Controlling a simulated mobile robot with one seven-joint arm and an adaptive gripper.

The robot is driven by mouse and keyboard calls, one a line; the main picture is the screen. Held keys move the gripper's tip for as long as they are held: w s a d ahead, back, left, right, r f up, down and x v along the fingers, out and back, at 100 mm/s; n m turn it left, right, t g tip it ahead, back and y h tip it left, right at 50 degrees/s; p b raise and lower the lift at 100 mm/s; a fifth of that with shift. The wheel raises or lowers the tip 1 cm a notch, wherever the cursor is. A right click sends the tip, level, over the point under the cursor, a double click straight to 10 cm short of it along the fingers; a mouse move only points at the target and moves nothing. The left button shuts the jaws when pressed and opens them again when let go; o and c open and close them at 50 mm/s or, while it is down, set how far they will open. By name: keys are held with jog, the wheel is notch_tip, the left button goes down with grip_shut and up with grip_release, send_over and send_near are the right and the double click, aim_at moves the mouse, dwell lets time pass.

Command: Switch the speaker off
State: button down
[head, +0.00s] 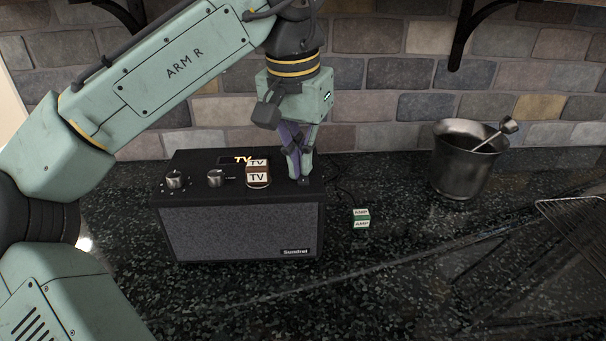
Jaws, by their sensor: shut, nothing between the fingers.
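The speaker (240,233) is a black box with a grey grille and a "Sundrel" label, standing on the dark counter against the brick wall. Two silver knobs sit on its top, the left knob (173,179) and the right knob (216,178). My gripper (302,181) is shut and points down at the right end of the speaker's top. Its tips are at or just above the surface; I cannot tell if they touch. Any switch under the tips is hidden.
A green block marked AMP (361,219) sits on the counter to the right. A metal bucket (462,165) and a wire rack (575,222) stand farther right. The front counter is clear.

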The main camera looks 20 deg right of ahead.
jog(key=shift+r+p, duration=1.3)
jog(key=shift+p, duration=0.05)
jog(key=shift+r, duration=2.15)
